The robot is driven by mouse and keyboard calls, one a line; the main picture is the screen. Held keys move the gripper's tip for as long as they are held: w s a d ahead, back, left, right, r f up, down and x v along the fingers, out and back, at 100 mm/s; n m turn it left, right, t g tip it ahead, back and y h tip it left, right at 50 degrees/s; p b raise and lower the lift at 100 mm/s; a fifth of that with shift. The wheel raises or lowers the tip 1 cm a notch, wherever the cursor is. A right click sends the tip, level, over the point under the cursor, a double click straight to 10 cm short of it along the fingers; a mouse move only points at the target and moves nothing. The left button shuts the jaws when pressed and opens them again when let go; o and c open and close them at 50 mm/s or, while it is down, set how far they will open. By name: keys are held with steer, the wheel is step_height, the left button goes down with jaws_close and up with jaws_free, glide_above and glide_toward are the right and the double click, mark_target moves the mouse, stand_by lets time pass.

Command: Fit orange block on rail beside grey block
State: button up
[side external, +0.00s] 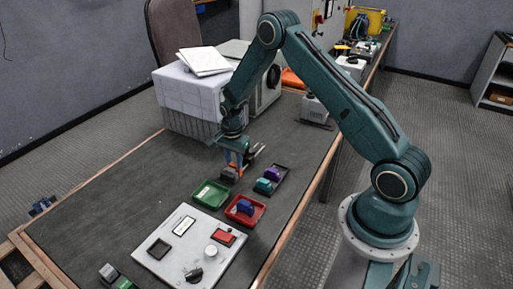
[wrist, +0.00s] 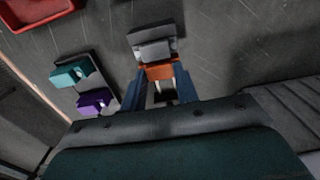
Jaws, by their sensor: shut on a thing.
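The orange block (wrist: 160,71) sits between the two blue fingers of my gripper (wrist: 158,77), which is shut on it. The grey block (wrist: 152,45) lies just beyond the orange block in the wrist view; the two look very close, and I cannot tell whether they touch. In the side view my gripper (side external: 236,160) is low over the table, with the grey block (side external: 229,174) at its tip and only a little orange showing. The rail is mostly hidden under the blocks, so I cannot tell whether the orange block is seated.
A dark tray (wrist: 88,63) with a teal block (wrist: 70,75) and a purple block (wrist: 95,101) stands close by. A green tray (side external: 210,194), a red tray (side external: 258,212) with a blue block (side external: 245,207) and a white panel (side external: 160,270) lie nearer the camera. A white box (side external: 185,95) stands behind.

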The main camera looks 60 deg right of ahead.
steer(key=shift+f, duration=0.15)
steer(key=o, duration=1)
steer(key=shift+r, duration=4)
